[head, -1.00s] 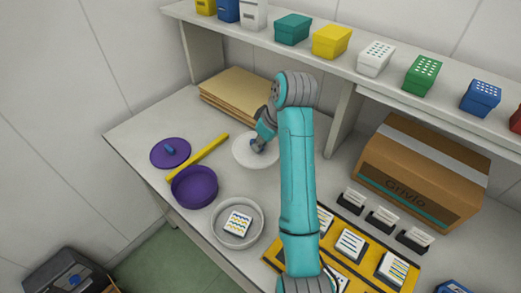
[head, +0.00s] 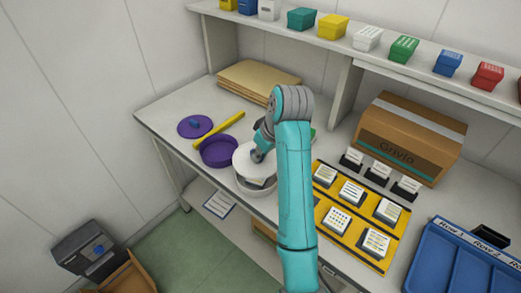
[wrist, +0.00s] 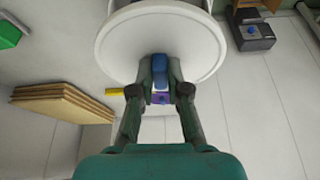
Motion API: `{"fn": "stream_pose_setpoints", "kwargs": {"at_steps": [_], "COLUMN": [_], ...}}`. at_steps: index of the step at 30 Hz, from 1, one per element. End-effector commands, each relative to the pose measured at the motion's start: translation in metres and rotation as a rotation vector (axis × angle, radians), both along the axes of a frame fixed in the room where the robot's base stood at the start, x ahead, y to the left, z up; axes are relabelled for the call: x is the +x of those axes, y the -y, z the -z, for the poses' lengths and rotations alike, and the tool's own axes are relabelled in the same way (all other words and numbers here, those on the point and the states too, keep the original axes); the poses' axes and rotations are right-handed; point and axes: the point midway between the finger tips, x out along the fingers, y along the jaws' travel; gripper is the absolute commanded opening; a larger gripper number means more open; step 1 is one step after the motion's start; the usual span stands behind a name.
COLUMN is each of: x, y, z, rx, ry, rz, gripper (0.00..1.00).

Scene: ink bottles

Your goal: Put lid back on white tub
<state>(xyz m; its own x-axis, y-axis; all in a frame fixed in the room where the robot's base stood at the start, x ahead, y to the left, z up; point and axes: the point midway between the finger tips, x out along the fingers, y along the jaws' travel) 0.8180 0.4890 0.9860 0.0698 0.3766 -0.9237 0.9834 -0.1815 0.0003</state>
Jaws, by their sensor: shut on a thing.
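The white lid (head: 242,159) is a round disc with a blue knob (wrist: 160,68). My gripper (head: 259,153) is shut on that knob; both fingers (wrist: 160,92) press its sides in the wrist view. The lid (wrist: 122,45) hangs just over the white tub (head: 256,189), near the table's front edge. A dark gap and part of the card stack (head: 263,182) inside show below the lid's front right, so the lid looks slightly raised. My arm hides the tub's right side. I cannot tell how well lid and rim line up.
A purple tub (head: 219,152) stands open close to the left, with its purple lid (head: 195,127) and a yellow bar (head: 219,130) behind it. Brown folders (head: 258,80) lie at the back. A yellow tray (head: 365,215) of cards and a cardboard box (head: 410,137) are right.

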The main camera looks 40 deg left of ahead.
Motion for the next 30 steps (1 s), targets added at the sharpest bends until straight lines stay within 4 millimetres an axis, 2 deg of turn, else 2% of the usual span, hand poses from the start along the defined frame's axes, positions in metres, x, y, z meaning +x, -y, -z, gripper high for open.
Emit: {"fn": "stream_pose_setpoints", "kwargs": {"at_steps": [15, 30], "x": [0.0, 0.0], "y": [0.0, 0.0], "z": [0.043, 0.053], "rx": [-0.002, 0.0], "ry": [-0.001, 0.0], "rz": [-0.001, -0.001], "gripper": [0.05, 0.05]}}
